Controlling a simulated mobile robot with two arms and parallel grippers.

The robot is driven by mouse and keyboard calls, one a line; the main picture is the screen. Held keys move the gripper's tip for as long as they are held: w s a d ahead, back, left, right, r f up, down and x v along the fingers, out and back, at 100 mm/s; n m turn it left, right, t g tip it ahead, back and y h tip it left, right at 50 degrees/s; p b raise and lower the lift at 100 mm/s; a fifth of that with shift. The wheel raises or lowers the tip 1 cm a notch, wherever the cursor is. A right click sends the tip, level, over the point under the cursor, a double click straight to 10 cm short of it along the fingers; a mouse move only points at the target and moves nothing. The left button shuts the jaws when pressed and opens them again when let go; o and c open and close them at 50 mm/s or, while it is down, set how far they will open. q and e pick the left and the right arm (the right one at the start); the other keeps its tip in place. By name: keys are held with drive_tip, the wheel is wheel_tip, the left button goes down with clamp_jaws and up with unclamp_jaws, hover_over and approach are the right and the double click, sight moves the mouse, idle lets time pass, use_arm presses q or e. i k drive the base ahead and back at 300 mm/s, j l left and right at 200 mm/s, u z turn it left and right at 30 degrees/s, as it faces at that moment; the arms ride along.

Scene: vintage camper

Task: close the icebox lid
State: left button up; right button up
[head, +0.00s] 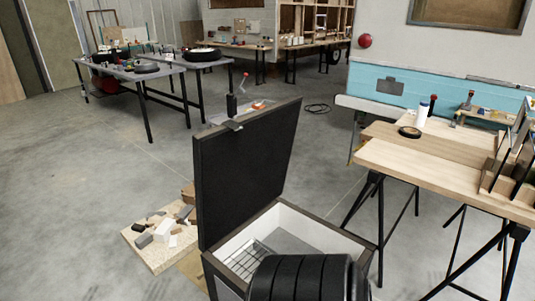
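The icebox (222,273) stands at the bottom centre of the head view, with a pale inside and a wire rack (247,257) in it. Its dark lid (246,175) is open and stands roughly upright on the left side of the box. The front right part of the icebox is hidden by a dark ribbed shape in the foreground. Neither of my grippers is in view.
A wooden trestle table (450,170) stands close on the right. A board (147,249) with loose blocks lies on the floor to the left of the icebox. Grey work tables (130,73) stand farther back left. The floor (90,180) at left is clear.

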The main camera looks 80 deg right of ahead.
sight(241, 163)
drive_tip(key=i+l+z, duration=0.1)
drive_tip(key=i+z, duration=1.05)
drive_tip(key=i+j+z, duration=0.2)
drive_tip(key=z, duration=0.15)
drive_tip(key=i+z, duration=0.25)
drive_tip(key=z, duration=0.2)
drive_tip(key=i+j+z, duration=0.1)
drive_tip(key=i+z, duration=0.15)
drive_tip(key=z, duration=0.2)
drive_tip(key=i+j+z, duration=0.2)
drive_tip(key=z, duration=0.25)
drive_tip(key=i+j+z, duration=0.2)
drive_tip(key=z, duration=0.25)
drive_tip(key=i+j+z, duration=0.15)
drive_tip(key=j+z, duration=0.3)
drive_tip(key=i+j+z, duration=0.1)
drive_tip(key=j, duration=0.25)
drive_tip(key=j+z, duration=0.1)
drive_tip(key=z, duration=0.3)
drive_tip(key=i+j+z, duration=0.1)
drive_tip(key=z, duration=0.3)
drive_tip(key=j+z, duration=0.15)
drive_tip(key=z, duration=0.25)
